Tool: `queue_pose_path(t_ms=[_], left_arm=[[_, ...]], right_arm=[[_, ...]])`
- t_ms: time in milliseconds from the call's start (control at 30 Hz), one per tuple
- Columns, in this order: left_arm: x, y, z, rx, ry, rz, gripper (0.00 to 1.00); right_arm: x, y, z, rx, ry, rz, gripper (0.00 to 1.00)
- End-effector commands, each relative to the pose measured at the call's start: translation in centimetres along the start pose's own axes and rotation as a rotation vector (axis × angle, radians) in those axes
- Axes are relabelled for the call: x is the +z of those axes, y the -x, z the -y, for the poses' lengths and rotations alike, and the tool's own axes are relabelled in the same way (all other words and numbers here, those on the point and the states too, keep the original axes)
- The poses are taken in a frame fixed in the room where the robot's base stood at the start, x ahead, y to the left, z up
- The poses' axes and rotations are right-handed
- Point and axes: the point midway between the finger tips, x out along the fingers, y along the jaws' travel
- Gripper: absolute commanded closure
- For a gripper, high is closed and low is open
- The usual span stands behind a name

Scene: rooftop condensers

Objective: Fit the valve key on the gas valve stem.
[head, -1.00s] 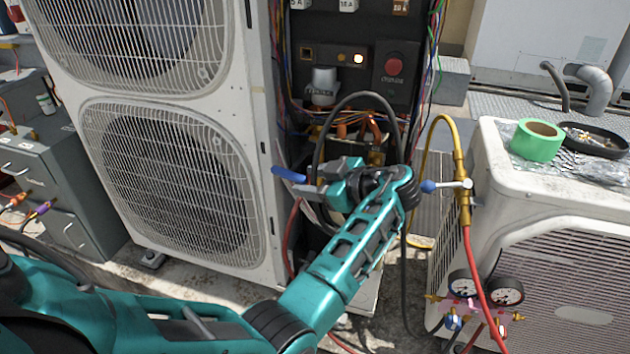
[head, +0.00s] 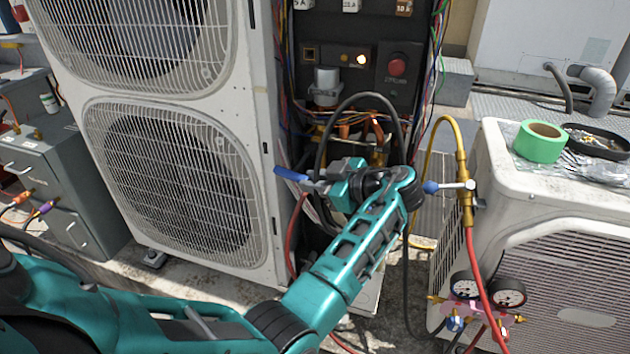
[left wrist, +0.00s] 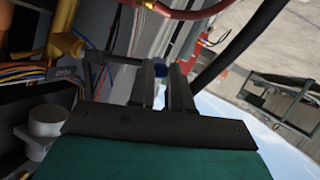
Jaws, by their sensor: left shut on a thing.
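The valve key (head: 291,174) shows its blue handle in the head view, at the edge of the white condenser casing. My left gripper (head: 318,186) is shut on it. In the left wrist view, the left gripper (left wrist: 161,78) has a blue part of the key (left wrist: 160,70) between its fingers. A dark bar runs left from the fingers toward a brass fitting (left wrist: 65,45). I cannot tell whether the bar touches it or whether it is the gas valve. The valve stem is not clearly visible. My right gripper is not in view.
An open electrical panel (head: 397,64) with loose wires stands behind my gripper. A black hose loops close above it. To the right are a brass valve (head: 465,190) with a blue-ended lever, a red hose (head: 483,280), gauges (head: 508,292) and another condenser unit (head: 560,215).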

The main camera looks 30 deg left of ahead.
Motion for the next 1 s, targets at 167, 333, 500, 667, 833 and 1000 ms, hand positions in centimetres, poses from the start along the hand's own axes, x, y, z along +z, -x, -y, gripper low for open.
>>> queue_pose_path(t_ms=[167,333,500,667,833,1000], left_arm=[[0.0,0.0,0.0,0.000,0.000,0.000,1.00],[0.0,0.0,0.0,0.000,0.000,0.000,1.00],[0.0,0.0,0.1,0.000,-0.001,0.000,1.00],[-0.1,0.2,0.4,0.000,-0.001,0.000,1.00],[-0.2,0.3,0.8,0.000,0.000,0.000,1.00],[-0.3,0.5,1.3,0.000,0.000,0.000,1.00]], right_arm=[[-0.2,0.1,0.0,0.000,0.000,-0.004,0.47],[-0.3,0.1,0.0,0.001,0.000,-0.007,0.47],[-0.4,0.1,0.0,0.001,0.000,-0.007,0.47],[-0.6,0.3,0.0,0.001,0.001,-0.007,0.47],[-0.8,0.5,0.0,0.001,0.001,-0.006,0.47],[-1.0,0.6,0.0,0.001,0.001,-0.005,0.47]])
